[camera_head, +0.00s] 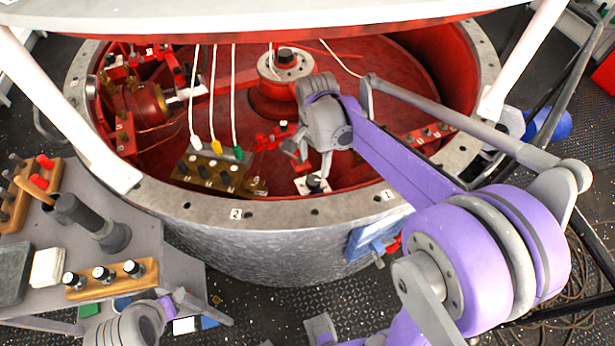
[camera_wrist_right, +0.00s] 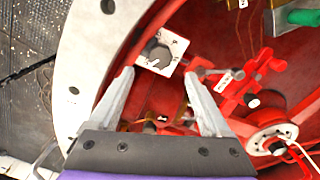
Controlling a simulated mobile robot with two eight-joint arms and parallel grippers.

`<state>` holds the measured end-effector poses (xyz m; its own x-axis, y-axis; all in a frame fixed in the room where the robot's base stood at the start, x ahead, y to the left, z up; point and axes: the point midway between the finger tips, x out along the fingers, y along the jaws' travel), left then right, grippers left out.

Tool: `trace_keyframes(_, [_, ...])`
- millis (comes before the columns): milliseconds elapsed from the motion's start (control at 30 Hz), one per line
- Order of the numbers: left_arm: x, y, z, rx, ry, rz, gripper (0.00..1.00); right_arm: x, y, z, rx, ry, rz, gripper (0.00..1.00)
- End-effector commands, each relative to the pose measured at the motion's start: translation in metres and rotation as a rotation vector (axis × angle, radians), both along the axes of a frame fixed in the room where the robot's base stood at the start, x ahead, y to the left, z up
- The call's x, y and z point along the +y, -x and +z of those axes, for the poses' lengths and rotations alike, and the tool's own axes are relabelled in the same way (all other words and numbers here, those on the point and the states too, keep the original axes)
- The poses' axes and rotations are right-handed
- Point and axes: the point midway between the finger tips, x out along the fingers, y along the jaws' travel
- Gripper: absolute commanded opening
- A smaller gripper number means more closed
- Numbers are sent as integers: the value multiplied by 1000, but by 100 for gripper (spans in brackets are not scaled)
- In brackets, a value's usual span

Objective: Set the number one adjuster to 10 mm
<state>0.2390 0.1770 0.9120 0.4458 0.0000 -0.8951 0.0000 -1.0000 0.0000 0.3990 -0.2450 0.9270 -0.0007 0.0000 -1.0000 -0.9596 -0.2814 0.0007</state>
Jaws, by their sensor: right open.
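A white square plate with a dark round knob (camera_head: 313,184) sits inside the red drum, near its front wall. In the right wrist view, this dial (camera_wrist_right: 158,54) lies just beyond my fingertips, with small marks on its plate too small to read. My right gripper (camera_head: 308,164) is open and empty above it; its two fingers also show in the wrist view (camera_wrist_right: 160,74). A red slide mechanism with small number tags (camera_wrist_right: 240,84) is right of the fingers. I cannot tell which part is the number one adjuster. Part of my left gripper (camera_head: 205,308) shows low at left, its jaws unclear.
The drum's grey rim (camera_head: 314,211) carries tags 1 and 2. A terminal block (camera_head: 212,172) with white, yellow and green plugs stands left of the dial. White posts and an overhead lid bound the space. A grey bench (camera_head: 180,262) with knobs is at left.

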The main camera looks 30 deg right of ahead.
Motion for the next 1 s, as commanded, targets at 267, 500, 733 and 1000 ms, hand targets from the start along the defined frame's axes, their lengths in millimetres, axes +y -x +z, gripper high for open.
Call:
trace_keyframes(267, [0, 2, -6, 3, 0, 0, 56, 0, 0, -55, -1, 0, 2, 82])
trace_keyframes(500, [0, 2, -8, 4, 0, 0, 56, 0, 0, -78, -1, 0, 2, 82])
trace_keyframes(733, [0, 2, -8, 4, 0, 0, 56, 0, 0, -80, -1, 0, 2, 82])
trace_keyframes(1000, [0, 2, -8, 4, 0, 0, 56, 0, 0, -80, -1, 0, 2, 49])
